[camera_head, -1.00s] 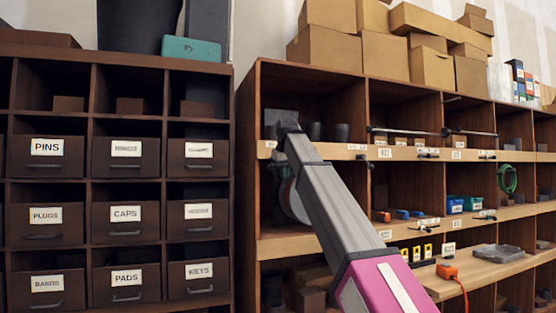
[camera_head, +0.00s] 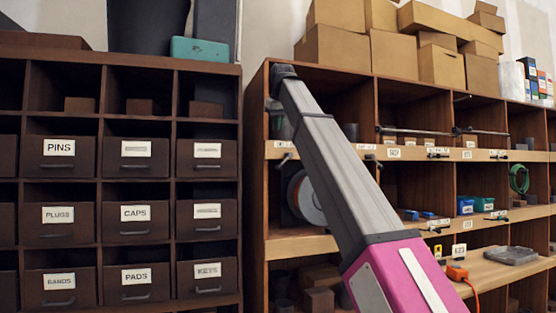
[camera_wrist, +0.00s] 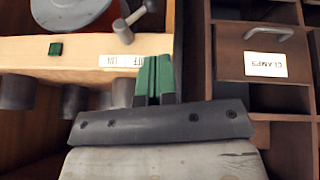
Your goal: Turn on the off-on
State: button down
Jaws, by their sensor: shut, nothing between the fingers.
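A small grey lever (camera_wrist: 127,24) sticks out from the pale wooden shelf edge in the wrist view, which is upside down. Beside it is a white label (camera_wrist: 120,60) with upside-down lettering that seems to read off and on, though small. The lever also shows in the head view (camera_head: 284,159), under the label on the shelf's front edge. My gripper (camera_wrist: 153,62) has green fingertips shut together and empty. The tips overlap the shelf edge in the picture, beside the label and close to the lever, with a gap showing.
A dark cabinet with a CLAMPS drawer (camera_wrist: 263,63) stands close beside the shelf. Grey cylinders (camera_wrist: 75,100) stand in the compartment by my gripper. A round grey and red disc (camera_head: 307,198) sits in the compartment below the shelf edge.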

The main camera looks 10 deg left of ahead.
aim_at(280, 166)
jog(key=x, duration=0.9)
jog(key=d+x, duration=0.1)
jog(key=x, duration=0.4)
jog(key=shift+w, duration=0.2)
jog(key=shift+f+t+h, duration=0.4)
jog(key=shift+h, duration=0.2)
jog(key=shift+w+d+f+n+t+h, duration=0.1)
jog(key=shift+d+f+n+t+h, duration=0.1)
jog(key=shift+f+n+t+h, duration=0.55)
jog(key=w+d+f+n+t+h, duration=0.2)
jog(key=w+d+n+t+h, duration=0.1)
jog(key=t+h, duration=0.5)
jog(key=shift+w+d+n, duration=0.2)
jog(key=shift+d+n, duration=0.25)
jog(key=shift+d, duration=0.75)
jog(key=shift+d+h, duration=0.1)
jog(key=shift+h, duration=0.15)
jog(key=shift+f, duration=0.1)
